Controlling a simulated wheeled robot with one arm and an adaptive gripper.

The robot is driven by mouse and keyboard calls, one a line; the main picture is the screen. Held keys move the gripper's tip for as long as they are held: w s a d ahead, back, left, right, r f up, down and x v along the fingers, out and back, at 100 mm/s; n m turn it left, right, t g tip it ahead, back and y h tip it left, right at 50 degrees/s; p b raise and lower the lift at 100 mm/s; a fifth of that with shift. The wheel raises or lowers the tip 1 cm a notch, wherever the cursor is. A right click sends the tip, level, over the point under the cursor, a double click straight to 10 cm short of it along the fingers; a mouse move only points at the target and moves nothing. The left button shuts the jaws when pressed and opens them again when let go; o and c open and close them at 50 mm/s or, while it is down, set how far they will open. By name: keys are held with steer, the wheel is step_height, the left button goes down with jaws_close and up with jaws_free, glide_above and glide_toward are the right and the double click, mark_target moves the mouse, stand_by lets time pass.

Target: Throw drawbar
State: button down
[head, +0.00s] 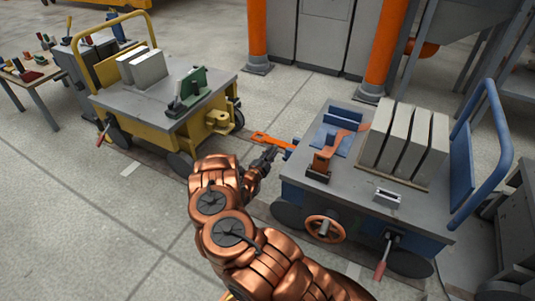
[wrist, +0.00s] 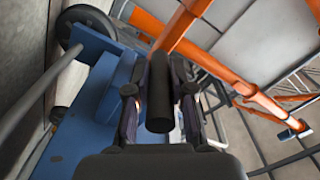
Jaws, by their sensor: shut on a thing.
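The orange drawbar (head: 272,139) spans the gap between the yellow cart (head: 152,102) and the blue cart (head: 335,193). Its ring end lies near the yellow cart's coupling (head: 220,119); I cannot tell whether they touch. My gripper (head: 270,153) is at the drawbar, by the blue cart's left end. In the wrist view my gripper (wrist: 160,100) is shut on a black cylindrical handle (wrist: 159,92), which appears to belong to the drawbar. Orange bars show behind it. The handle's joint with the bar is hidden.
The blue cart carries grey panels (head: 405,143), with a handwheel (head: 325,228) and red-handled lever (head: 382,259) on its front side. Orange posts (head: 385,45) stand behind. A tool table (head: 32,74) is at far left. The floor at front left is clear.

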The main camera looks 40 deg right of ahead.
steer(key=shift+s+f, duration=0.15)
steer(key=c, duration=1)
jaws_free()
steer(key=shift+a, duration=0.1)
steer(key=v, duration=1.1)
steer(key=shift+a, duration=0.4)
